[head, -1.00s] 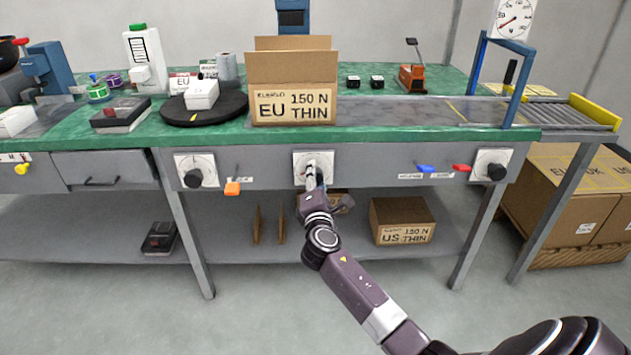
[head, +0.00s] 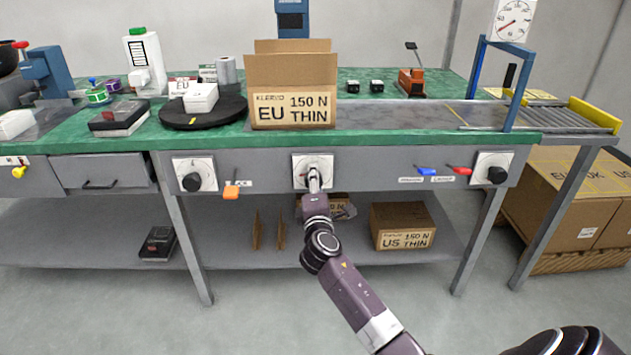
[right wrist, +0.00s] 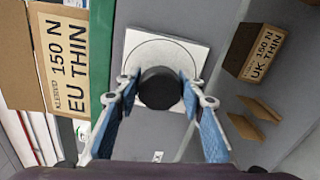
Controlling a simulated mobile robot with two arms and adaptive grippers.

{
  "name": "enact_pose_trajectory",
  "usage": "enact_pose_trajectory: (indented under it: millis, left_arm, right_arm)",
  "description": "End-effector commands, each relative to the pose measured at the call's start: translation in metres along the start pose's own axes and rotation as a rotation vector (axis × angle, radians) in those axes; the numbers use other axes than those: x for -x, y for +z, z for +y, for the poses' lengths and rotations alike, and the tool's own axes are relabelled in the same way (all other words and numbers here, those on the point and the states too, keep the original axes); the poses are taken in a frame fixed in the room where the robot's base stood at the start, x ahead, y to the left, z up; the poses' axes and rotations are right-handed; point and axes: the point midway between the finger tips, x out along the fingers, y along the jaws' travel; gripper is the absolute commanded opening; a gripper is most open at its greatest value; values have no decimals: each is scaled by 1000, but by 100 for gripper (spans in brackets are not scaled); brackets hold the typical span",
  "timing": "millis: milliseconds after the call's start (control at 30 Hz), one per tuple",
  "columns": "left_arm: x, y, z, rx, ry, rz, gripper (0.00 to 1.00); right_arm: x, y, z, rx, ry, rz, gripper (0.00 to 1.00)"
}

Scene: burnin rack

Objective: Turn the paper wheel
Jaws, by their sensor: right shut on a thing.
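Three black wheel knobs on white square plates sit along the bench's grey front: a left knob (head: 191,182), a middle knob (head: 305,175) and a right knob (head: 496,173). No readable label shows which is the paper wheel. My right gripper (head: 314,180) is at the middle knob and covers much of it. In the right wrist view, the blue-padded fingers of my right gripper (right wrist: 160,90) are closed on both sides of the round black knob (right wrist: 161,92), in front of its white plate (right wrist: 190,48). My left gripper is not in view.
An open EU 150 N THIN box (head: 292,92) stands on the green bench above the middle knob. An orange lever (head: 231,192), a blue lever (head: 426,171) and a red lever (head: 461,171) stick out from the front. A US box (head: 403,228) is on the lower shelf.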

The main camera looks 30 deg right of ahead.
Motion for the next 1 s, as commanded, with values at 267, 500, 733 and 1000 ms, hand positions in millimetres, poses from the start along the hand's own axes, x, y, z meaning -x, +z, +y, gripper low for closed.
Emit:
enact_pose_trajectory:
  millis: [267,500,733,1000]
  left_arm:
    - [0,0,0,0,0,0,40]
    - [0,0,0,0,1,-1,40]
    - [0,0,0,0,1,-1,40]
    - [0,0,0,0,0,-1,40]
  right_arm:
    - [0,0,-1,2,-2,0,53]
    - [2,0,-1,2,-1,0,53]
    - [29,0,-2,2,-2,2,53]
    - [82,-1,-2,1,-4,2,53]
